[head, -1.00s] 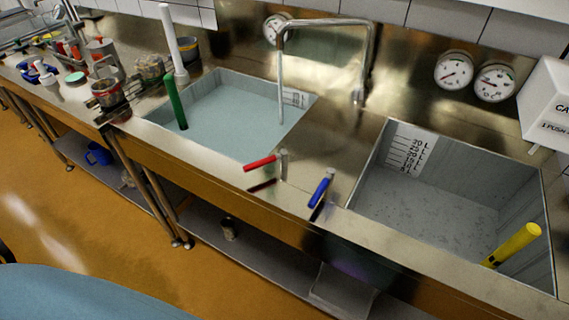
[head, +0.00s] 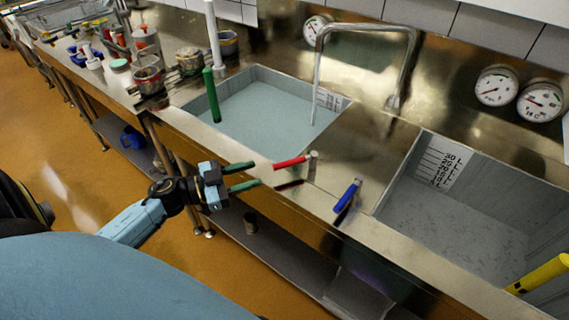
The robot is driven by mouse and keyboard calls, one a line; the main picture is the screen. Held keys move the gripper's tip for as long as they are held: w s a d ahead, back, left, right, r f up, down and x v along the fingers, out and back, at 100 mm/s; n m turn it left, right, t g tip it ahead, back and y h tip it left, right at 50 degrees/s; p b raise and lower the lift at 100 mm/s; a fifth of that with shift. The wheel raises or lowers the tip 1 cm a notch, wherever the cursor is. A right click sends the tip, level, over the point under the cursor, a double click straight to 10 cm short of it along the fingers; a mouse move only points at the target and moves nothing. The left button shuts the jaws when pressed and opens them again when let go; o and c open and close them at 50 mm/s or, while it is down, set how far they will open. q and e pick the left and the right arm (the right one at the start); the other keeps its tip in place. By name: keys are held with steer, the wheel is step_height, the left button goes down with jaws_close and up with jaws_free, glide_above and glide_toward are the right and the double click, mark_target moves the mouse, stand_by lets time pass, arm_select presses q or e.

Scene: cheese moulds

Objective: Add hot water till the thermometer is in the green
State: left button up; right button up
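The left sink (head: 248,75) holds pale blue water, and the tap (head: 362,30) arches over it with a thin vertical stream or pipe down to the water. A round dial (head: 313,30) is on the wall behind this sink; its needle is too small to read. The red lever (head: 290,162) and the blue lever (head: 348,192) are on the counter front between the sinks. My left gripper (head: 257,173) is open and empty, its two green-looking fingers pointing at the red lever from the left, slightly apart from it. My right gripper is not in view.
The right sink (head: 470,225) has litre marks and a yellow stick (head: 540,273). Two more dials (head: 495,87) (head: 540,101) are behind it. A green stick (head: 212,95) stands at the left sink. Cups and bottles crowd the left counter. A lower shelf (head: 290,255) runs below.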

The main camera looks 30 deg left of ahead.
mark_target(285, 167)
arm_select(q)
steer(key=x, duration=1)
jaws_close()
